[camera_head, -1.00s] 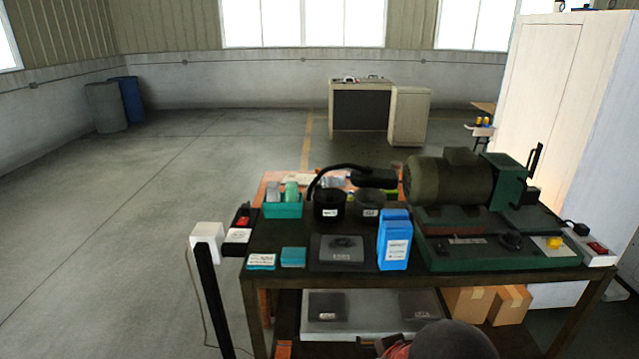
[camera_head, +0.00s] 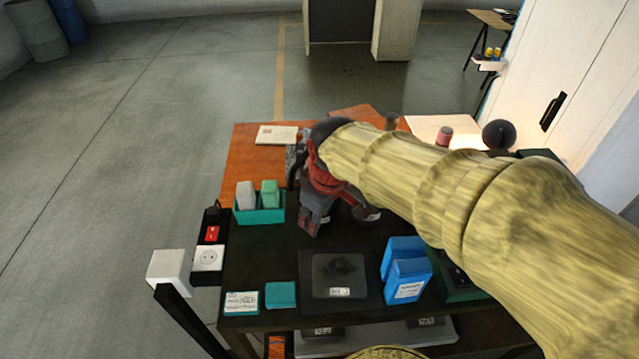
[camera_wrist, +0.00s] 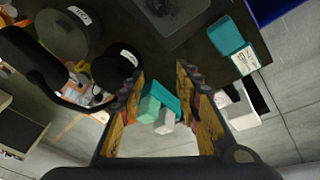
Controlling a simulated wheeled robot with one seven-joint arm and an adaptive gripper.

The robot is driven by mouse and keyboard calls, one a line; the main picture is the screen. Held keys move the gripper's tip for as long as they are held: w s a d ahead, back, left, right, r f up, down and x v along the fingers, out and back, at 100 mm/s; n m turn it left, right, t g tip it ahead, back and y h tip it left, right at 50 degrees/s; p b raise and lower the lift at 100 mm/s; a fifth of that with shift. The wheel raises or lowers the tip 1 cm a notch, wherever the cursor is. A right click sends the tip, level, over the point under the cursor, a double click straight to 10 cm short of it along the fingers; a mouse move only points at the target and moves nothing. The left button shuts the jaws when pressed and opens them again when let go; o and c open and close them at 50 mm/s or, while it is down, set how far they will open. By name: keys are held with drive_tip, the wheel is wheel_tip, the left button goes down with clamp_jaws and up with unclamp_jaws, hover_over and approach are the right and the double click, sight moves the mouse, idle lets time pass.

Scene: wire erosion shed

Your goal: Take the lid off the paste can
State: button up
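Two dark round cans stand close together on the bench. In the wrist view a larger dark can (camera_wrist: 62,36) with a label is at the upper left, and a smaller black can (camera_wrist: 116,72) with a label lies just left of my gripper (camera_wrist: 160,72). I cannot tell which is the paste can, nor make out a lid edge. My gripper is open and empty, its fingers apart. In the head view my gripper (camera_head: 312,222) hangs over the bench and hides most of the cans; part of one dark can (camera_head: 367,213) shows right of it.
A teal tray (camera_head: 260,217) with blocks stands left of my gripper. A black curved tube (camera_wrist: 35,68) passes beside the cans. The grinder is mostly hidden by my arm.

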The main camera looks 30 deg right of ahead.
drive_tip(key=w+d+f+n+g+p, duration=0.1)
drive_tip(key=w+d+n+p, duration=0.1)
drive_tip(key=w+p, duration=0.2)
drive_tip(key=w+d+f+n+g+p, duration=0.1)
drive_tip(key=w+d+n+p, duration=0.2)
drive_tip(key=p, duration=0.5)
drive_tip(key=w+d+f+n+g+p, duration=0.1)
drive_tip(key=w+d+n+p, duration=0.2)
drive_tip(key=w+p, duration=0.3)
drive_tip(key=shift+f, duration=0.1)
drive_tip(key=f, duration=0.2)
drive_tip(key=f+p, duration=0.1)
drive_tip(key=f, duration=0.4)
drive_tip(key=shift+s+d+f, duration=0.15)
drive_tip(key=shift+s+f, duration=0.1)
drive_tip(key=shift+s, duration=0.05)
drive_tip(key=shift+c, duration=0.6)
clamp_jaws()
